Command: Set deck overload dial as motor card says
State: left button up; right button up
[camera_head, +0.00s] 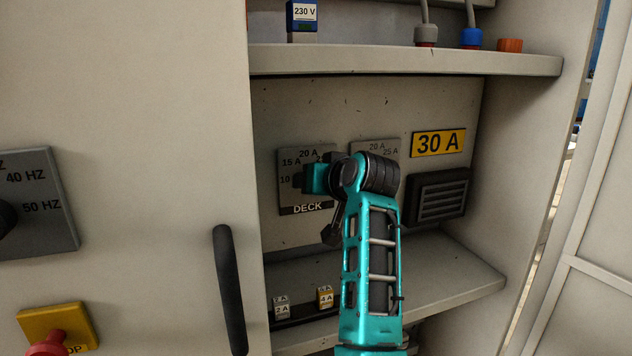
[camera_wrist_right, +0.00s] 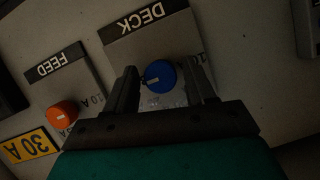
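The grey DECK plate (camera_head: 308,196) in the cabinet shows 10, 15 A and 20 A; its dial is hidden there behind my right gripper (camera_head: 312,178). In the right wrist view the blue DECK dial (camera_wrist_right: 162,77) sits between the two fingers of my right gripper (camera_wrist_right: 160,72), which is open, with a gap visible on each side. The dial's white mark points left in that view, towards the FEED plate; the number there is hidden by a finger. No card clearly marked as a motor card shows. My left gripper is not in view.
A FEED plate (camera_wrist_right: 62,85) with an orange dial (camera_wrist_right: 62,115) is beside the DECK plate. A yellow 30 A label (camera_head: 438,143) and a dark vent (camera_head: 440,196) are to the right. A shelf (camera_head: 400,61) runs above; small tagged blocks (camera_head: 325,297) stand below.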

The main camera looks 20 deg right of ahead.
jog(key=shift+o, duration=0.5)
jog(key=shift+r, duration=0.1)
jog(key=v, duration=1.3)
